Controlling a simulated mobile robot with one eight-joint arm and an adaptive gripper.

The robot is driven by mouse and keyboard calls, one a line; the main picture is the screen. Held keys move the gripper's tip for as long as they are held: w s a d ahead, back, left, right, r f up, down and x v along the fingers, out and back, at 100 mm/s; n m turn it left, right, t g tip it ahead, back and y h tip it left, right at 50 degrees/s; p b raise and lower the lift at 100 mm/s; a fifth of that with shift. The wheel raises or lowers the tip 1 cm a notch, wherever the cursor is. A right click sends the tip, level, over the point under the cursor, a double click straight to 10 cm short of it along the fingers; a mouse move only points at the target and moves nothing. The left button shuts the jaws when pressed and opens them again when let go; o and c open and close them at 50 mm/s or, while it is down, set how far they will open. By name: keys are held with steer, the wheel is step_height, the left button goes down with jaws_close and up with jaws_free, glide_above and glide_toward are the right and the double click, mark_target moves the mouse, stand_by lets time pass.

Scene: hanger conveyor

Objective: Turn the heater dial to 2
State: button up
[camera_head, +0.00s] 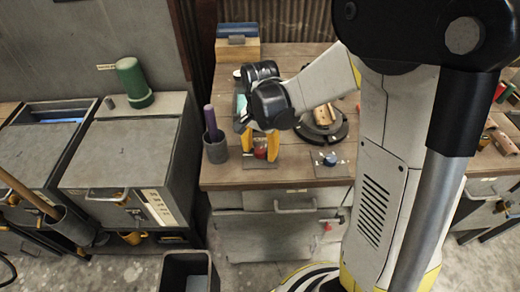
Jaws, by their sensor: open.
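A red dial (260,153) stands on a small dark plate near the front edge of the workbench. A blue dial (330,159) sits on a similar plate to its right. No label is readable, so I cannot tell which is the heater dial. My gripper (260,148) points down at the red dial, its yellow fingers open, one to each side of it. I cannot tell if the fingers touch it. The number the dial points to is too small to read, and the fingers partly hide the dial.
A grey cup (215,150) with a purple-handled tool stands close to the left of my gripper. A dark round base (322,126) with a tan piece is behind the blue dial. A green cylinder (132,82) stands on the left cabinet. A dark bin (187,271) is on the floor.

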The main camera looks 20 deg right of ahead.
mark_target(261, 152)
step_height(261, 152, up, 12)
stand_by(0.5)
stand_by(0.3)
steer(key=s+r+n+t, duration=0.2)
steer(key=s+n+t, duration=0.5)
steer(key=s, duration=0.5)
steer(key=n, duration=0.2)
steer(key=shift+s+r+n, duration=0.3)
steer(key=shift+s+r, duration=0.05)
